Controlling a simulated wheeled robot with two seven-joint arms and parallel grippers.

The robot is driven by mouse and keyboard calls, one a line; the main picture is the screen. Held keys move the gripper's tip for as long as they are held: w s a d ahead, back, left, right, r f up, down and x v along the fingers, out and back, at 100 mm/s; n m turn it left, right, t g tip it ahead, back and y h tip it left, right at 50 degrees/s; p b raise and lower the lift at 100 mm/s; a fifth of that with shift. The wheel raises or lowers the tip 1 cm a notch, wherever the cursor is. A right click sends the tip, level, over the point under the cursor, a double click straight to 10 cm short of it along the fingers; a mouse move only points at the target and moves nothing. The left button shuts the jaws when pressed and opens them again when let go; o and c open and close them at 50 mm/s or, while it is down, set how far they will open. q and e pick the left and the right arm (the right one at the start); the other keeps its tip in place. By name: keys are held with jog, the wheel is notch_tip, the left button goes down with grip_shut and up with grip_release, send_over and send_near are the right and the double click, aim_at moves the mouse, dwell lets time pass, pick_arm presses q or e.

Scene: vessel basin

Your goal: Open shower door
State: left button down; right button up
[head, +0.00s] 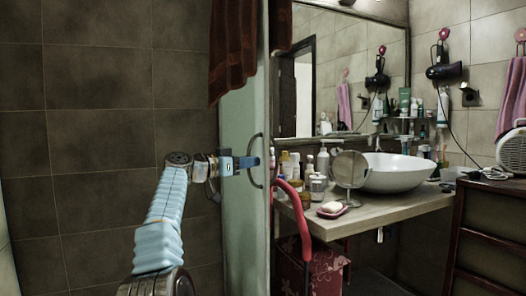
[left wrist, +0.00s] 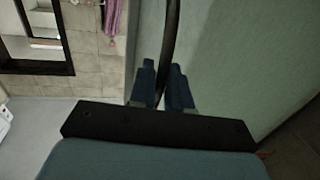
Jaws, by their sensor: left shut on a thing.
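The shower door (head: 240,200) is a pale greenish panel standing upright, seen nearly edge-on left of centre in the head view. It fills the right part of the left wrist view (left wrist: 245,60). Its dark curved handle (head: 256,150) shows at the door's edge, and as a dark bar in the left wrist view (left wrist: 172,40). My left gripper (head: 252,162) reaches the handle from the left. In the wrist view its blue fingers (left wrist: 163,88) are shut with the handle bar between them. My right gripper is not in view.
A dark red towel (head: 232,45) hangs over the door top. Right of the door stands a counter (head: 375,214) with a white basin (head: 398,173), a round mirror (head: 349,170) and several bottles. A dark cabinet (head: 490,240) is at far right. Tiled wall (head: 100,130) fills the left.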

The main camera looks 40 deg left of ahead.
pick_arm(q)
jog(key=shift+w+a+f, duration=0.2)
jog(key=shift+w+a, duration=0.05)
jog(key=shift+a, duration=0.35)
jog(key=c, duration=1.4)
grip_release()
jog(key=shift+o, duration=0.6)
jog(key=shift+a+f, duration=0.1)
jog(key=shift+a, duration=0.05)
